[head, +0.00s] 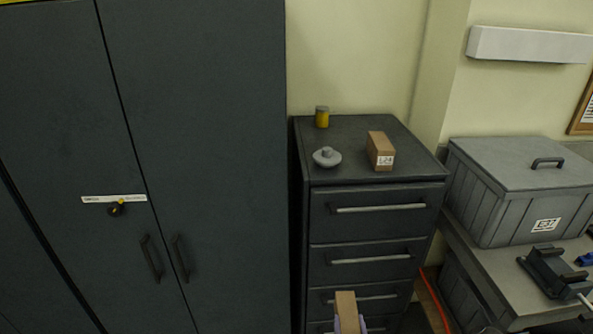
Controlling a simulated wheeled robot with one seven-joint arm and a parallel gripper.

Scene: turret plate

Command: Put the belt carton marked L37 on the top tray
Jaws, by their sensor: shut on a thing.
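My gripper (349,326) shows at the bottom edge, in front of the lower drawers. It is shut on a brown carton (346,309), whose upper part rises between the pale fingers. No marking shows on this carton, so I cannot tell whether it is L37. Another brown carton (379,150) stands on top of the dark drawer cabinet (350,172); its white label seems to read L24. I see no tray that I can identify as the top tray.
A grey lidded knob-like object (327,157) and a yellow can (322,117) stand on the drawer cabinet. A tall dark cupboard (220,120) is at left. A grey lidded box (520,195) and a black holder (553,273) are at right. An orange cable (434,301) hangs beside the drawers.

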